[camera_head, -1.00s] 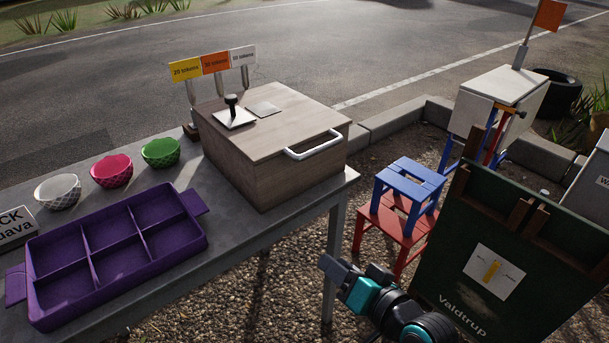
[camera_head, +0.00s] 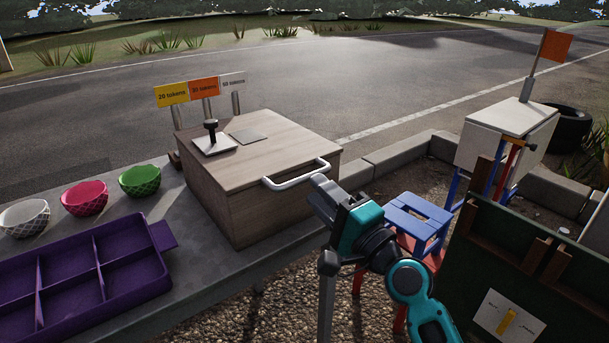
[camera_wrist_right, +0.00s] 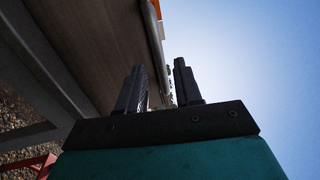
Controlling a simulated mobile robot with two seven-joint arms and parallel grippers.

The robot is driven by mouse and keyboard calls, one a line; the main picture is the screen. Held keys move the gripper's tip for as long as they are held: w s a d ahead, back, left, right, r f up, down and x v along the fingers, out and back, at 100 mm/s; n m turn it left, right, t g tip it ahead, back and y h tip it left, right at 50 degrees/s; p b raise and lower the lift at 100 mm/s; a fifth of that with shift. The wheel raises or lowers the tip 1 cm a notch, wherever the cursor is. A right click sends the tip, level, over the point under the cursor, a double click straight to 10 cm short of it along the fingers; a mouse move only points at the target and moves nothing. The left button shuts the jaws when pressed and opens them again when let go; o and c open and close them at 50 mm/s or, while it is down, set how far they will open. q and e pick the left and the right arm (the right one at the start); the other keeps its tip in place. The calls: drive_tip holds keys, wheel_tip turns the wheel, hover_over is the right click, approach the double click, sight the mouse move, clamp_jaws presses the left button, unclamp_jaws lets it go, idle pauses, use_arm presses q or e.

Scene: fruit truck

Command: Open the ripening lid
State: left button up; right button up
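The ripening box is a wooden box on the grey table, and its flat lid (camera_head: 285,140) is closed. A white bar handle (camera_head: 296,178) sits at the lid's front right edge. In the right wrist view the wooden side (camera_wrist_right: 95,40) and part of the pale handle (camera_wrist_right: 154,22) show above the fingers. My right gripper (camera_head: 318,187) is just in front of the handle's right end; I cannot tell whether it touches. My left gripper is not in view.
A purple divided tray (camera_head: 160,279) and white, pink and green bowls (camera_head: 140,180) stand on the table (camera_head: 200,260) left of the box. A blue stool (camera_head: 418,215) stands behind my right arm. A dark green board (camera_head: 500,260) is at the right.

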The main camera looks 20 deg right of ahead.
sight(305, 175)
drive_tip(key=shift+x, duration=2.6)
drive_tip(key=shift+c, duration=0.3)
clamp_jaws()
